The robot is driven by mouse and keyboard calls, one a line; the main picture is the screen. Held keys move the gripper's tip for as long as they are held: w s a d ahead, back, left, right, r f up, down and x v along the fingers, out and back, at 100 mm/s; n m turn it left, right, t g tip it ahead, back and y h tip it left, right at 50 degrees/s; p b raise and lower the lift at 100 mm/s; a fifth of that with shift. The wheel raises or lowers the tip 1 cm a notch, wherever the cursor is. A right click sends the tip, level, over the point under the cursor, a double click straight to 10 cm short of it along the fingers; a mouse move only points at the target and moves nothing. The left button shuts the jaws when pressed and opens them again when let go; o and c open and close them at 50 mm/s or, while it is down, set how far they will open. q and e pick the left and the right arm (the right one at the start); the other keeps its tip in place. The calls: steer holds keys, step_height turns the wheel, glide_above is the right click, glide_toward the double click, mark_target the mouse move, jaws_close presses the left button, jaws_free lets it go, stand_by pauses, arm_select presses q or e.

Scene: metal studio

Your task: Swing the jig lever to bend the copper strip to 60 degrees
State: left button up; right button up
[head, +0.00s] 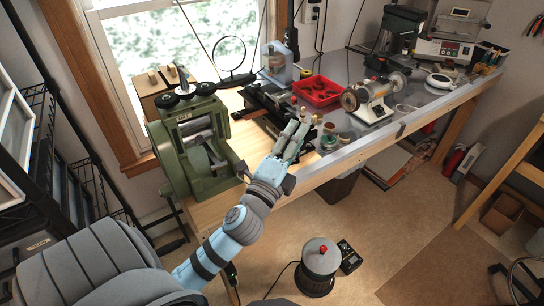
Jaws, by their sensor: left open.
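My left gripper (298,130) reaches over the front part of the bench, its fingers pointing up and away from me. It is open. A dark, low metal device (264,104) with bar-like parts lies on the bench just behind and left of the fingers; it may be the bending jig. I cannot make out its lever or the copper strip, which are too small or hidden by the gripper. I cannot tell whether the fingers touch anything. My right gripper is out of view.
A green rolling mill (192,150) stands left of my forearm. A red tray (317,90) sits behind the gripper, small round containers (328,141) to its right. A bench grinder (372,98) stands farther right on the grey bench top (352,150). A grey canister (320,262) stands on the floor.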

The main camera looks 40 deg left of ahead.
arm_select(q)
steer(key=w+d+r+m+t+h, duration=0.25)
steer(key=d+r+m+h, duration=0.6)
steer(key=m, duration=0.65)
steer(key=w+d+f+m+g+h, duration=0.2)
steer(key=d+f+m+g+h, duration=0.25)
steer(key=m+g+h, duration=0.65)
steer(key=w+a+f+m+g+y, duration=0.1)
steer(key=a+f+m+g+y, duration=0.1)
steer(key=a+f+m+y, duration=0.35)
steer(key=w+a+f+m+g+y, duration=0.1)
steer(key=a+f+m+g+y, duration=0.25)
steer(key=f+m, duration=0.4)
steer(key=s+a+f+m+g+y, duration=0.1)
steer(key=s+a+g+y, duration=0.15)
steer(key=a, duration=0.35)
steer(key=s+a+f+m+g+y, duration=0.1)
steer(key=s+a+y, duration=0.2)
steer(key=a, duration=0.3)
steer(key=b+x, duration=0.8)
steer(key=shift+w+d+f, duration=0.2)
steer(key=shift+f, duration=0.1)
steer(key=shift+s+r, duration=0.1)
steer(key=shift+r, duration=0.1)
steer(key=shift+r, duration=0.1)
jaws_close()
